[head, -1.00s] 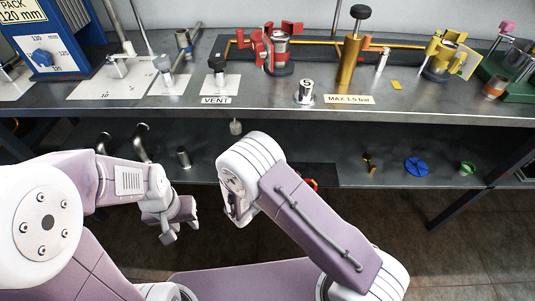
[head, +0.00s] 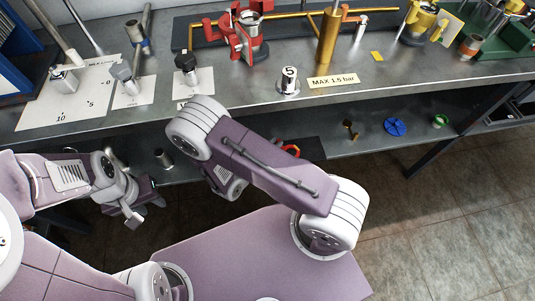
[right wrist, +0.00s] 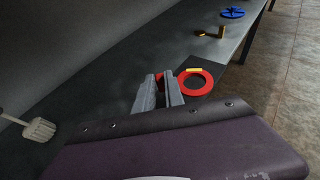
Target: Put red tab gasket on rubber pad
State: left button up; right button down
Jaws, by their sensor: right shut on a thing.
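The red tab gasket (right wrist: 195,83) is a red ring with a yellow mark on its top edge, in the right wrist view. In the head view part of it (head: 291,149) shows beyond my right forearm. My right gripper (right wrist: 159,76) is shut on a red part just left of the ring. The right finger hides where that part meets the ring. A dark flat pad (head: 312,149), possibly the rubber pad, lies on the lower shelf by the ring. My left gripper (head: 143,208) is open and empty at the left.
The lower shelf holds a brass part (head: 350,129), a blue disc (head: 395,127) and a green ring-shaped part (head: 440,121) to the right. The bench top (head: 240,85) overhangs it, with valves and red and gold fittings. A pale ribbed knob (right wrist: 39,130) hangs at left.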

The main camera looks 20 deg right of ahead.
jog(key=shift+w+a+f, duration=0.95)
jog(key=shift+a, duration=0.2)
jog(key=shift+f+b, duration=1.15)
jog(key=shift+f, duration=0.8)
jog(key=shift+f, duration=0.2)
jog(key=c, duration=1.4)
grip_release()
jog(key=shift+c, duration=0.2)
jog(key=shift+r, duration=0.15)
